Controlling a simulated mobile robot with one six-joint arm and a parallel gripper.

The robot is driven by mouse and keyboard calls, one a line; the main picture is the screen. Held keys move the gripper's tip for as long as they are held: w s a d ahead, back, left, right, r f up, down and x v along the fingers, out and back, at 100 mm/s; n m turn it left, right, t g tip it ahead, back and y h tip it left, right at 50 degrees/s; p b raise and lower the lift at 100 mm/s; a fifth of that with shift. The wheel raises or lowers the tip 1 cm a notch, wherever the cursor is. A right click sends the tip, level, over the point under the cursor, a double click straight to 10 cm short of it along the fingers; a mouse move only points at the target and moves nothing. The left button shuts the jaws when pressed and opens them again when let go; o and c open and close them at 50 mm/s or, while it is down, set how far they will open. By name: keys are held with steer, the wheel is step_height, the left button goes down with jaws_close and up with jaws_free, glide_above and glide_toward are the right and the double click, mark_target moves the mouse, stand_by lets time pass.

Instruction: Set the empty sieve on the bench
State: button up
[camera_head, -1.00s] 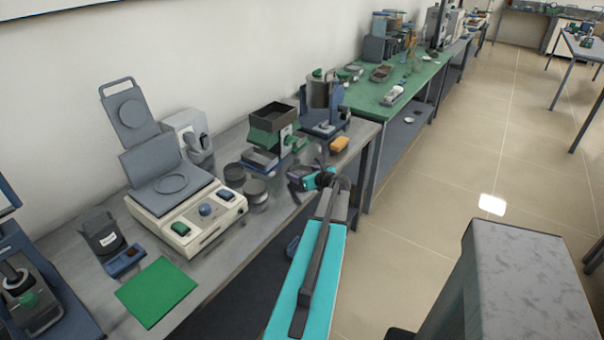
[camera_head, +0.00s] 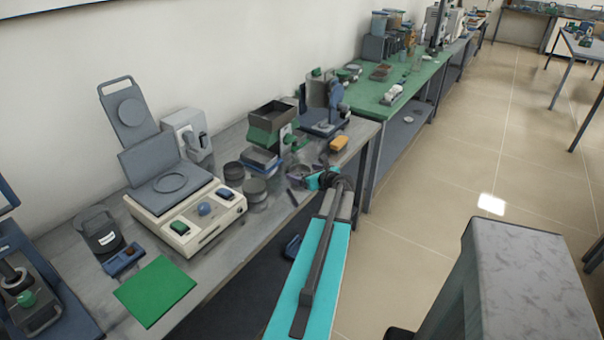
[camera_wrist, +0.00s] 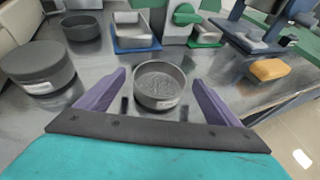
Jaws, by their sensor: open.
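A shallow round grey metal sieve (camera_wrist: 160,87) with a small white label stands upright on the grey bench (camera_wrist: 105,85). Its inside looks empty, with mesh visible at the bottom. In the head view the sieve (camera_head: 299,171) is near the bench's front edge, partly hidden by my gripper. My gripper (camera_wrist: 160,88) is open, with one purple finger on each side of the sieve. Gaps show between the fingers and its wall. My gripper (camera_head: 306,181) also shows in the head view, at the end of my teal arm.
A stack of dark round pans (camera_wrist: 40,66) and a single dark pan (camera_wrist: 82,27) stand to the left. A blue tray with a metal box (camera_wrist: 135,32) is behind. An orange block (camera_wrist: 268,69) lies at the right. A cream heater (camera_head: 190,212) and green mat (camera_head: 156,291) are further left.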

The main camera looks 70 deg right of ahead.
steer(key=b+v, duration=0.1)
steer(key=v, duration=0.8)
steer(key=shift+s+a, duration=0.2)
steer(key=shift+r, duration=0.1)
stand_by(0.5)
